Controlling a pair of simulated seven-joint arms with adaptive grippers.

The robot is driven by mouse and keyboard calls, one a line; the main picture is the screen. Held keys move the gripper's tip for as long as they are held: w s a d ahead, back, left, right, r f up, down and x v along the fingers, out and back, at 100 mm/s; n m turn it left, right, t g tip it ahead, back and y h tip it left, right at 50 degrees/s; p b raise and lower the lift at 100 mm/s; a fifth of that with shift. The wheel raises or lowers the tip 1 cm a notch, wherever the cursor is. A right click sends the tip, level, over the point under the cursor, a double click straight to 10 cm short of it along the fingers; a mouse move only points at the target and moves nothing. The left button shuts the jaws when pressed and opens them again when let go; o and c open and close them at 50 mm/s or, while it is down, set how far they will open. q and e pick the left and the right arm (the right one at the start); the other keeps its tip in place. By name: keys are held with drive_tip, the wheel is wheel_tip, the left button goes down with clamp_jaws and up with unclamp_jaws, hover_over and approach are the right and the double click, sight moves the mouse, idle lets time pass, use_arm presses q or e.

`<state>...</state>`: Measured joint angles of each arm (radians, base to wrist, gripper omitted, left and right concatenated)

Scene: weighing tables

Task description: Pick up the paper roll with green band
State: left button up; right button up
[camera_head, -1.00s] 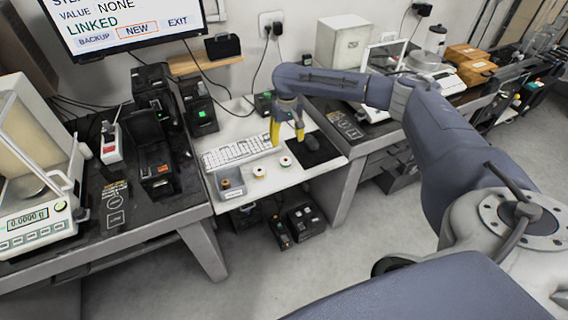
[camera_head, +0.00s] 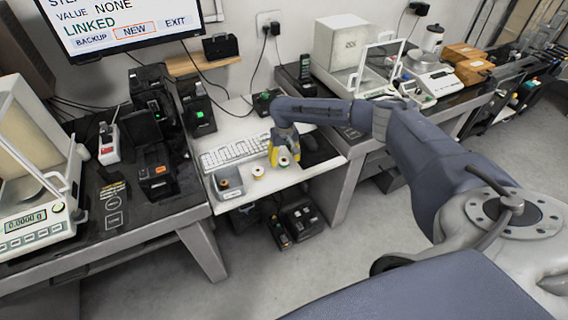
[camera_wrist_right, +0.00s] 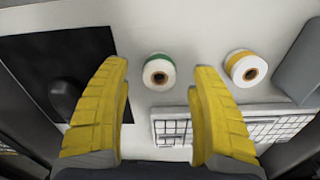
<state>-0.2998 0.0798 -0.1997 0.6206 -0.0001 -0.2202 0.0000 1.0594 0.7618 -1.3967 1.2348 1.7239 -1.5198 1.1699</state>
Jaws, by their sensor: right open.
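The paper roll with green band (camera_wrist_right: 159,72) is a white roll with a dark core. In the right wrist view it stands between the two yellow fingertips of my right gripper (camera_wrist_right: 157,68). In the head view this roll (camera_head: 284,160) is on the white desk, with my right gripper (camera_head: 284,154) just over it. The right gripper is open, with a gap visible on both sides of the roll in the wrist view. I cannot tell the exact height left between fingertips and desk. My left gripper is not in view.
A roll with a yellow band (camera_wrist_right: 246,69) stands beside the green one, also in the head view (camera_head: 258,172). A grey tray (camera_head: 236,192), keyboard (camera_head: 234,151), black mat (camera_wrist_right: 62,70) and mouse (camera_wrist_right: 65,95) are close by.

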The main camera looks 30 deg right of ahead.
drive_tip(key=shift+f, duration=0.85)
clamp_jaws()
